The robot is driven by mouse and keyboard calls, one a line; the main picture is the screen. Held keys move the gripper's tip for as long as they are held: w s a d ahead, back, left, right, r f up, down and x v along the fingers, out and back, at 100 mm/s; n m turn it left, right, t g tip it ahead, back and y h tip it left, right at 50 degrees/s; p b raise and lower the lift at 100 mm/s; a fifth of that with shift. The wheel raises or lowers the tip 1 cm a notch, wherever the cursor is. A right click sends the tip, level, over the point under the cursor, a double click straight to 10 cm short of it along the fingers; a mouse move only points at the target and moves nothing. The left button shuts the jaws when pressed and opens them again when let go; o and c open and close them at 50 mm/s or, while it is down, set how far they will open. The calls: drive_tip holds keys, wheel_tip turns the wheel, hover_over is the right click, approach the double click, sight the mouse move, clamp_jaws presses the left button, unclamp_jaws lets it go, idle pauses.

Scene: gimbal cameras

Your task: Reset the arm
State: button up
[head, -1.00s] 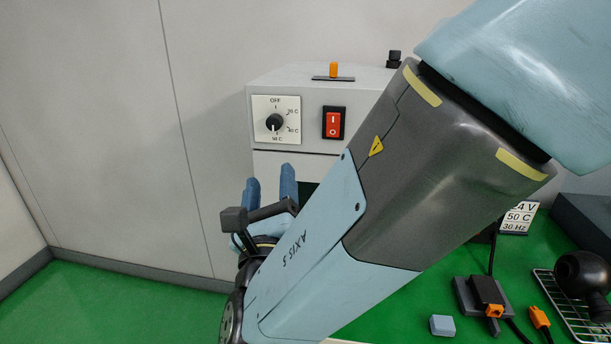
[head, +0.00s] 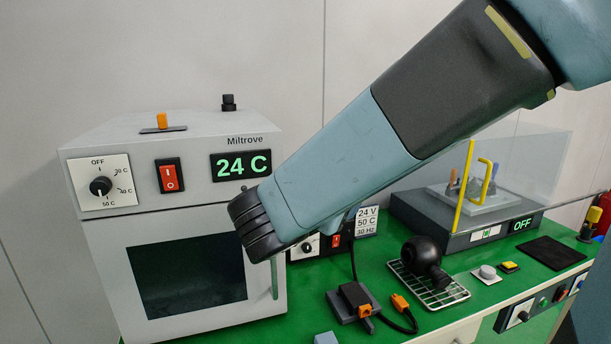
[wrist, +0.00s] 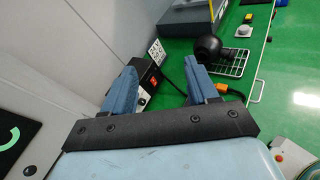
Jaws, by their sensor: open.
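My arm crosses the head view from the upper right down to the front of the oven. Its far end hides my gripper in that view. In the wrist view my gripper (wrist: 160,88) is open, with two blue fingers apart and nothing between them. The black device (head: 424,258) also shows in the head view, to the right of my arm's end.
A white oven (head: 105,255) reading 24 C stands at left, its door shut. A clear-covered machine (head: 470,235) marked OFF stands at back right.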

drive_tip(key=s+d+f+m+g, duration=0.2)
drive_tip(key=s+d+m+g, duration=0.2)
drive_tip(key=d+m+g, duration=0.55)
drive_tip(key=s+d+r+m+t+y, duration=0.1)
drive_tip(key=s+d+m+y, duration=0.6)
drive_tip(key=m, duration=1)
drive_tip(key=shift+s+d+t+y, duration=0.35)
drive_tip(key=shift+d+t+y, duration=0.2)
drive_tip(key=shift+t, duration=0.1)
drive_tip(key=shift+r, duration=0.1)
drive_tip(key=shift+c, duration=1.1)
drive_tip(key=shift+d, duration=0.1)
drive_tip(key=shift+c, duration=0.4)
